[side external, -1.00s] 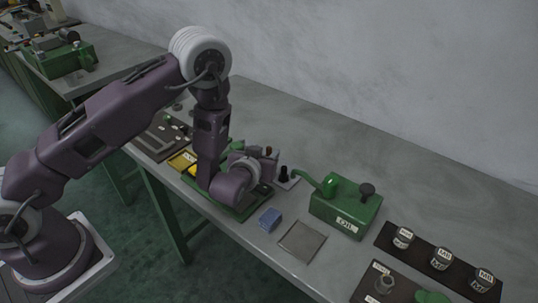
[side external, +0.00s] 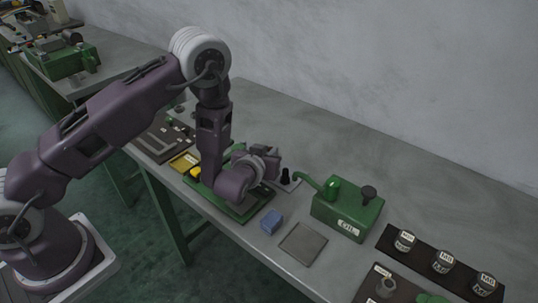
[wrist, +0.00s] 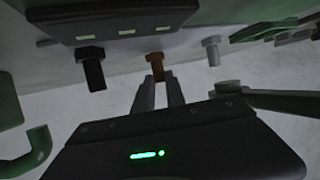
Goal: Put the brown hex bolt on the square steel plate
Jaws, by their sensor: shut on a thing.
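The brown hex bolt (wrist: 155,62) shows in the middle of the wrist view, its head at the top and its shank toward my fingers. My gripper (wrist: 158,88) is shut on it, the fingertips at the shank. In the side external view my gripper (side external: 272,158) is over the back of the green fixture, and the bolt cannot be made out there. The square steel plate (side external: 303,244) lies flat and bare near the front edge of the bench, to the right of my gripper and nearer the camera.
A black bolt (wrist: 91,68) and a silver bolt (wrist: 211,50) flank the brown one. A blue block (side external: 271,221) sits left of the plate. A green oil box (side external: 347,214) with a spout stands behind the plate. Labelled round pots (side external: 443,262) stand on a dark strip at right.

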